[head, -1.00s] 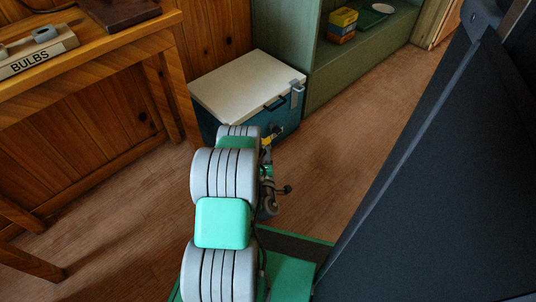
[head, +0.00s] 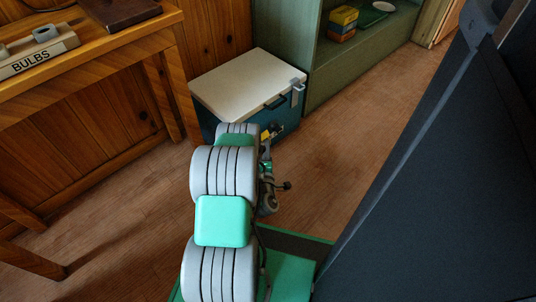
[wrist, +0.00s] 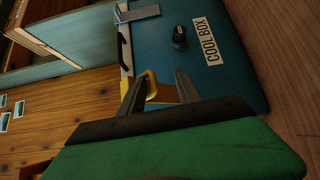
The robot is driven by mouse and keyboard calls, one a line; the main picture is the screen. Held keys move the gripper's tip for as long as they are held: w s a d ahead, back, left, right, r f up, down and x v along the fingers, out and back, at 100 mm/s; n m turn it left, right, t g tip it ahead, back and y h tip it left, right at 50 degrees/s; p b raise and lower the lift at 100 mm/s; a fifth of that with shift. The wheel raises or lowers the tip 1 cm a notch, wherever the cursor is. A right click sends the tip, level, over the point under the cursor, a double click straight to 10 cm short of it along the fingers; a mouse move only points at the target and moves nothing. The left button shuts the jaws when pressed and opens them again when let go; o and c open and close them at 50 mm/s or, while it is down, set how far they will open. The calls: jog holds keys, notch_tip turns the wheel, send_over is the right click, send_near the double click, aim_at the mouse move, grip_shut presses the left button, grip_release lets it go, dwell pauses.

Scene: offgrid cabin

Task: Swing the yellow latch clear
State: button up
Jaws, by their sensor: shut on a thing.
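The teal cool box (head: 290,132) stands on the floor with its cream lid (head: 245,84) down. It also shows in the wrist view (wrist: 225,90), turned on its side. The yellow latch (wrist: 152,84) is on the box front, between the two fingers of my gripper (wrist: 160,84). My gripper is shut on it. The fingers hide part of the latch. In the head view my arm hides most of the box front, and the latch cannot be made out clearly there.
A grey clasp (wrist: 136,14) and a black knob (wrist: 178,37) sit on the box near my fingers. A black handle (head: 275,102) is at the lid edge. A wooden table (head: 120,50) stands left; a green shelf (head: 370,50) stands behind right.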

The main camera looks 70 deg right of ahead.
jog(key=r, duration=0.1)
jog(key=r+p, duration=0.1)
jog(key=r, duration=0.1)
jog(key=shift+w+d+r, duration=0.15)
jog(key=shift+w+d, duration=0.1)
jog(key=shift+w, duration=0.05)
jog(key=s+a+r+p, duration=0.4)
jog(key=a+r+p, duration=0.4)
jog(key=a, duration=0.6)
jog(key=shift+r, duration=0.5)
